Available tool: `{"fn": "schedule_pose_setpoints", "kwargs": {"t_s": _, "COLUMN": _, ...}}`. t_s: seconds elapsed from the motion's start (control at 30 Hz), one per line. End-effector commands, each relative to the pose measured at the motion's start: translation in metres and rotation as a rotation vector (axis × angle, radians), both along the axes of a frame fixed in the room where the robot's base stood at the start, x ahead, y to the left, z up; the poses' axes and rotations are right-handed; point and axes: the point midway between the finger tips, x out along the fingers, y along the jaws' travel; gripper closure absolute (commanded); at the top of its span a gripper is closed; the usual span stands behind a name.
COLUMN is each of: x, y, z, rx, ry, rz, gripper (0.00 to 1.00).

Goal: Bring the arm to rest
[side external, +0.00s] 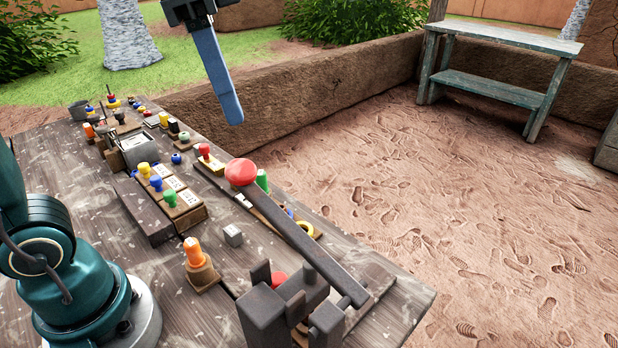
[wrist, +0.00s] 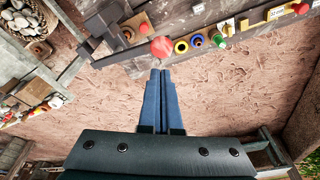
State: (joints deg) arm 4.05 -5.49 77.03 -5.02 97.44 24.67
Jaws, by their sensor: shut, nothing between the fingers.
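My gripper (side external: 233,118) hangs in the air at the top of the side external view, its blue fingers pointing down and slightly right. In the wrist view my gripper (wrist: 160,76) has its two blue fingers pressed together along their length, with nothing between them. In the side external picture the fingertips appear above the low mud wall (side external: 285,92), clear of the table. The upper part of the gripper is cut off by the frame edge.
The wooden table (side external: 85,190) carries several coloured knobs and stamps. A long dark lever (side external: 305,245) with a red ball (side external: 241,172) lies along its right side. A weathered bench (side external: 500,85) stands at the back right. The footprinted ground (side external: 430,200) between is clear.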

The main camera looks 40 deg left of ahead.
Motion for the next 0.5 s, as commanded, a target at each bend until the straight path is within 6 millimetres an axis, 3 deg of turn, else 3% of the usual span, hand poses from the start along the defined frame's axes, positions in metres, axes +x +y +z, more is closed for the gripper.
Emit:
{"fn": "schedule_pose_setpoints", "kwargs": {"t_s": 0.17, "x": -0.023, "y": 0.007, "z": -0.001, "rx": 0.003, "ry": -0.032, "rz": 0.029, "gripper": 1.0}}
{"fn": "schedule_pose_setpoints", "kwargs": {"t_s": 0.37, "x": -0.045, "y": 0.017, "z": -0.033, "rx": -0.004, "ry": -0.096, "rz": 0.16, "gripper": 1.0}}
{"fn": "schedule_pose_setpoints", "kwargs": {"t_s": 0.5, "x": -0.055, "y": 0.024, "z": -0.064, "rx": -0.015, "ry": -0.151, "rz": 0.273, "gripper": 1.0}}
